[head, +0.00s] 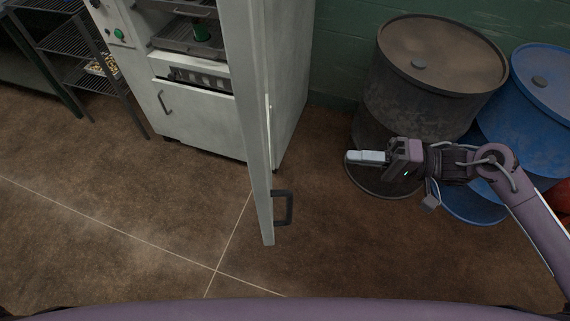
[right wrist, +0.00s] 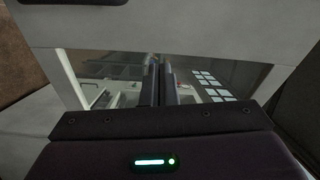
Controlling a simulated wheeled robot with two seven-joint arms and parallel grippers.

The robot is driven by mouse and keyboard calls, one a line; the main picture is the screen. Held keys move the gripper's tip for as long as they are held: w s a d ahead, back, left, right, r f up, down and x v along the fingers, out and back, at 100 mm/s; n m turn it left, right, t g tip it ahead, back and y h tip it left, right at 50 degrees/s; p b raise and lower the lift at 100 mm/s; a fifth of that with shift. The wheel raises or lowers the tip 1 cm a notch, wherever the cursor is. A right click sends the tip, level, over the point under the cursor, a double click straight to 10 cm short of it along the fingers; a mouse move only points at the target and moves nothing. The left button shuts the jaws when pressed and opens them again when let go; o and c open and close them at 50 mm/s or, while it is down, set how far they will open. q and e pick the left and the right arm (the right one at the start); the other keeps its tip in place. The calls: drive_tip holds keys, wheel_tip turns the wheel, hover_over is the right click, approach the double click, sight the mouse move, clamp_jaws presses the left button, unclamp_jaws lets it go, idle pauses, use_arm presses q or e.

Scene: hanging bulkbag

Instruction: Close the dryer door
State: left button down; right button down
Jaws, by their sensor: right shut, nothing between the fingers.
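The dryer (head: 195,120) is a white cabinet at the upper left of the head view, with racks inside its upper part. Its door (head: 258,150) stands wide open toward me, seen nearly edge-on, with a dark handle (head: 283,207) low on its right side. My right gripper (head: 350,157) is shut and empty, to the right of the door and apart from it, pointing left. In the right wrist view its fingers (right wrist: 160,82) are together in front of a pale panel with a window (right wrist: 230,75), through which parts of the interior show. My left gripper is not in view.
A dark drum (head: 400,115) and a blue drum (head: 545,85) stand on the right, close to and behind my right arm. A metal wire rack (head: 80,45) stands at the left. The brown floor (head: 130,230) in front is clear.

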drive_tip(key=s+r+g, duration=0.2)
drive_tip(key=s+r, duration=0.3)
drive_tip(key=a+p, duration=0.5)
drive_tip(key=a, duration=0.9)
drive_tip(key=shift+s+a+f+g, duration=0.15)
drive_tip(key=shift+s+a+g, duration=0.2)
drive_tip(key=shift+g, duration=0.05)
drive_tip(key=shift+a, duration=0.1)
